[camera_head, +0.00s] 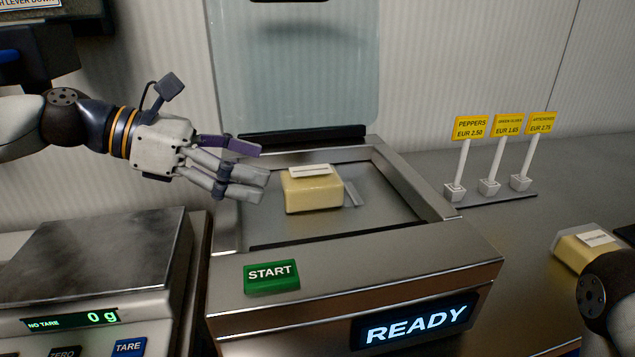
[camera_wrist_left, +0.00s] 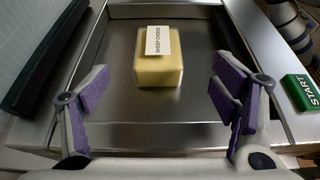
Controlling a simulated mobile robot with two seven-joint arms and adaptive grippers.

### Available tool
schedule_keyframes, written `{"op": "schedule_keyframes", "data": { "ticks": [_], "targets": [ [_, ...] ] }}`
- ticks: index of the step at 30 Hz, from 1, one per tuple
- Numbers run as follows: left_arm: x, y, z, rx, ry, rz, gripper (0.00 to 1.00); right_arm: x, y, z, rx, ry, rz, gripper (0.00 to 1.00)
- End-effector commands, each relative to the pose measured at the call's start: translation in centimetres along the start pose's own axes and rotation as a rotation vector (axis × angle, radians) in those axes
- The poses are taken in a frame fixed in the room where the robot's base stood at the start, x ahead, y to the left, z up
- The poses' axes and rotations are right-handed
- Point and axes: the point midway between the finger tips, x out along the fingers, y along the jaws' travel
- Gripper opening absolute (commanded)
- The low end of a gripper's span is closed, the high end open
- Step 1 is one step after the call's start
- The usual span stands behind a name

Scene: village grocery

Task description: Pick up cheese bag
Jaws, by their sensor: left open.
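A pale yellow cheese block (camera_head: 313,193) with a white label lies in the metal tray of a machine (camera_head: 232,325) whose display reads READY. In the left wrist view the block (camera_wrist_left: 160,70) is ahead, its label reading SHEEP CHEESE; I cannot make out a bag around it. My left gripper (camera_head: 260,168) is open and empty, just left of the block and apart from it. In the left wrist view its purple-padded fingers (camera_wrist_left: 162,80) stand wide, one on each side of the block. My right gripper is not visible; only part of my right arm shows at the lower right.
The machine's clear lid (camera_head: 295,70) stands raised behind the tray. A green START button (camera_head: 271,276) is at its front. A scale (camera_head: 95,260) stands left. Price signs (camera_head: 508,127) and another labelled cheese block (camera_head: 583,253) are right, with bare counter between.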

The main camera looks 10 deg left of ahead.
Motion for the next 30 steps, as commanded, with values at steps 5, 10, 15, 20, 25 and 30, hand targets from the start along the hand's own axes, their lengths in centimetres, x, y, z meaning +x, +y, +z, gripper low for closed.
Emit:
{"op": "schedule_keyframes", "data": {
  "ticks": [5, 10, 15, 20, 25, 30],
  "targets": [
    [3.1, 0.0, -0.4, -0.003, 0.004, -0.004, 0.80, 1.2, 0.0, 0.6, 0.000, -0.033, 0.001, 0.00],
    [6.2, 0.0, -0.2, 0.000, 0.003, -0.002, 0.80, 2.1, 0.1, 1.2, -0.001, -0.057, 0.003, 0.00],
    [6.7, 0.0, 0.2, 0.003, -0.003, 0.003, 0.80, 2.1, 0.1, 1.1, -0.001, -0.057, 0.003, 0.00],
    [6.6, 0.0, 0.3, 0.004, -0.003, 0.003, 0.69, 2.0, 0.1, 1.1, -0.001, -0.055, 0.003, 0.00],
    [6.6, 0.0, 0.3, 0.004, -0.002, 0.003, 0.30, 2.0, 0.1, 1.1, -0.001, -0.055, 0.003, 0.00],
    [6.6, 0.0, 0.3, 0.005, -0.003, 0.004, 0.20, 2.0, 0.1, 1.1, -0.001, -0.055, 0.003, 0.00]
  ]
}}
